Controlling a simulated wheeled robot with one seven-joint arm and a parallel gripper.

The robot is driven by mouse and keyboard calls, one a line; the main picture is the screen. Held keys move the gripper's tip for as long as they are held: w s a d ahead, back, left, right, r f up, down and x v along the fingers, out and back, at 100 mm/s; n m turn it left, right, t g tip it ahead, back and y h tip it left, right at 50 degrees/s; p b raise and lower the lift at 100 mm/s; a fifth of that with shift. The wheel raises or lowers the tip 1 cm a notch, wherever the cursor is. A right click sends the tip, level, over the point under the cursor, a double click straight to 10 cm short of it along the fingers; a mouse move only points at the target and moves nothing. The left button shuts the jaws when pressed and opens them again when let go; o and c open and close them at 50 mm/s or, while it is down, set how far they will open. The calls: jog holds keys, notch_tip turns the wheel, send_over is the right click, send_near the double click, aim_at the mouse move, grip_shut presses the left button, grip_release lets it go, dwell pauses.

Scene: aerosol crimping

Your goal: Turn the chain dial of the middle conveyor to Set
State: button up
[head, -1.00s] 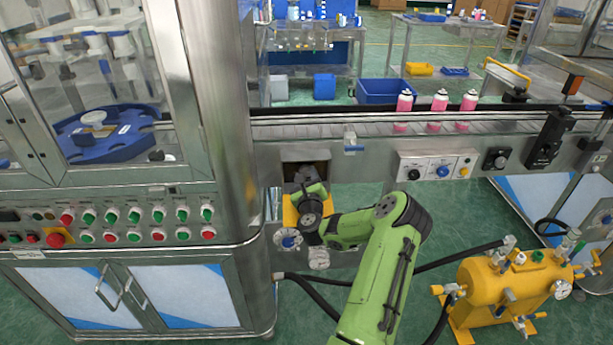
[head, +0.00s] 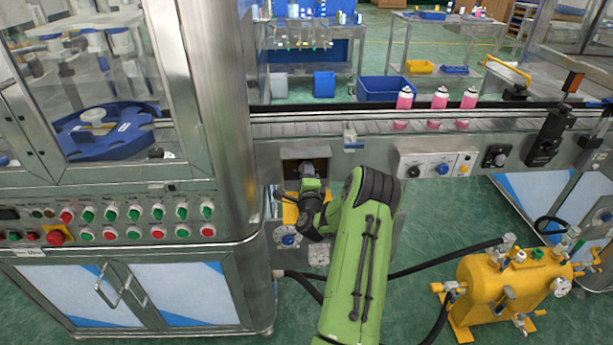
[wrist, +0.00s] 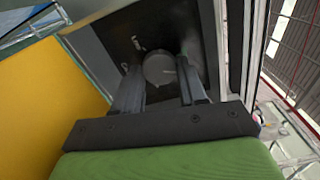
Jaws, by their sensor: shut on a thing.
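The chain dial (wrist: 160,66) is a round grey knob on a dark panel inside a recess. In the wrist view my gripper (wrist: 160,82) has one finger on each side of it, shut on it. Small white marks stand beside the dial, too small to read. In the head view my gripper (head: 308,170) reaches into the square recess under the middle conveyor (head: 330,130), and it hides the dial there. Which mark the dial points to I cannot tell.
A yellow panel (wrist: 45,90) stands close on the left in the wrist view. Three pink cans (head: 438,103) stand on the conveyor. A control box with knobs (head: 430,165) is to the right. A yellow tank (head: 505,290) stands on the floor at lower right.

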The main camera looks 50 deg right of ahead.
jog(key=shift+f+n+b, duration=0.1)
jog(key=shift+n+b, duration=0.3)
jog(key=shift+n, duration=1.5)
jog(key=o, duration=1.1)
jog(key=shift+c, duration=0.2)
